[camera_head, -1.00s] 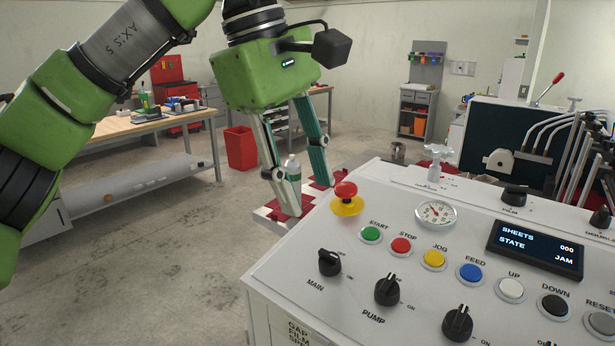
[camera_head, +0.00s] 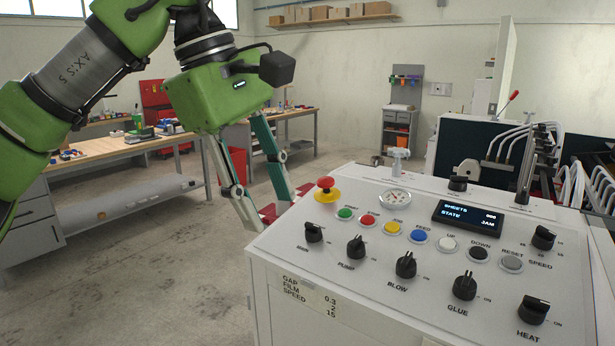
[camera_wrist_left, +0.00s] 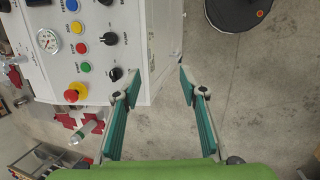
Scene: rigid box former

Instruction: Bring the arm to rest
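My left arm comes in from the left in the head view. Its green left gripper (camera_head: 266,208) points down beside the near left corner of the white control panel (camera_head: 385,275). Its two fingers are spread apart with nothing between them. The left wrist view shows the same open fingers (camera_wrist_left: 158,84), with the panel's edge and bare floor beyond them. I cannot tell how far the fingertips are from the panel. My right gripper is not in view.
The panel carries a red emergency knob (camera_head: 325,183), several buttons and switches, and a display (camera_head: 467,215) reading JAM. A bottle (camera_wrist_left: 84,132) stands beside red and white pieces (camera_wrist_left: 72,120). A workbench (camera_head: 125,148) stands behind left. The floor at left (camera_head: 150,270) is clear.

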